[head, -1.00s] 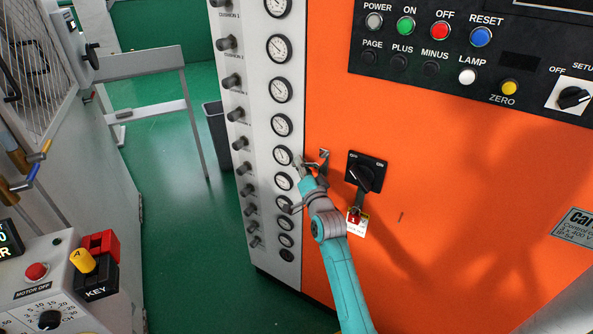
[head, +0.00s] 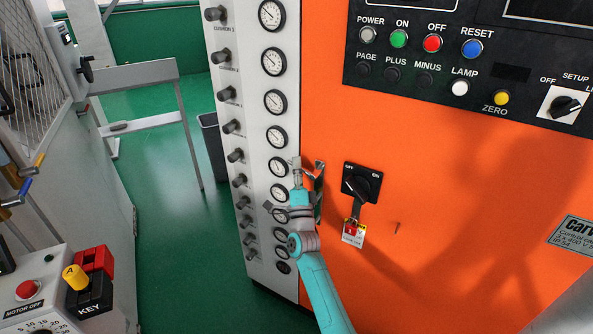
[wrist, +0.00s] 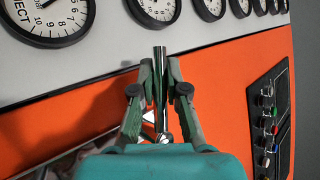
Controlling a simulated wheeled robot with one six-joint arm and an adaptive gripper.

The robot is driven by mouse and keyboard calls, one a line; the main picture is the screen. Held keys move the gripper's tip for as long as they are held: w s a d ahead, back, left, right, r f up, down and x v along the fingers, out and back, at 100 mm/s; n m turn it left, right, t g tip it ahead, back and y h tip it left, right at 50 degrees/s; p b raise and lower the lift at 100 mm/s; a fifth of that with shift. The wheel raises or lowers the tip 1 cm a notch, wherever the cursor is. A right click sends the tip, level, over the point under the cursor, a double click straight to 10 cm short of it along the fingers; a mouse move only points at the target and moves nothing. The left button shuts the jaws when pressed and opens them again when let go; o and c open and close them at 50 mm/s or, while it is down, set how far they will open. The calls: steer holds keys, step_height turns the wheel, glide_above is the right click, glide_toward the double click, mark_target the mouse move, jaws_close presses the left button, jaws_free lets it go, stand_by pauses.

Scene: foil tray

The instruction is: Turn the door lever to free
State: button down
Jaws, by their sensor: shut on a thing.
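The door lever (wrist: 160,92) is a shiny metal bar at the left edge of the orange cabinet door. In the wrist view it stands between the two fingers of my gripper (wrist: 161,88), its tip beyond them. A rounded metal end shows near the palm. My gripper is shut on the lever. In the head view my gripper (head: 296,177) is at the seam between the white gauge strip and the orange door. There the arm and fingers hide most of the lever; a metal fitting shows just right of them.
A black rotary switch (head: 362,184) with a hanging red lock and tag (head: 352,232) is close right of my gripper. Gauges (head: 277,137) and knobs (head: 232,127) line the white strip at left. Green floor (head: 165,215) is open further left.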

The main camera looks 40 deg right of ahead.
mark_target(304, 160)
steer(key=m+g+h, duration=0.1)
steer(key=m+h, duration=0.1)
steer(key=r+m+g+h, duration=0.1)
steer(key=m+h, duration=0.1)
steer(key=m+g+h, duration=0.1)
steer(key=m+h, duration=0.1)
steer(key=m, duration=0.1)
steer(key=shift+s+d+r, duration=0.1)
steer(key=shift+s+r, duration=0.2)
steer(key=shift+s+d+r+m+g+h, duration=0.1)
steer(key=shift+s+r+m+g+h, duration=0.15)
steer(key=shift+m+g+h, duration=1)
steer(key=shift+s+d+r+m+g+h, duration=0.15)
steer(key=shift+m+g+h, duration=0.4)
steer(key=shift+m+g, duration=1.4)
steer(key=shift+s+a+r+m+g+h, duration=0.1)
steer(key=shift+s+r+m+g+h, duration=0.2)
steer(key=shift+m+g+h, duration=1.2)
steer(key=shift+d+m+y, duration=0.1)
steer(key=shift+m+y, duration=0.4)
steer(key=shift+m, duration=0.1)
steer(key=c, duration=1.2)
jaws_free()
steer(key=shift+v, duration=6.05)
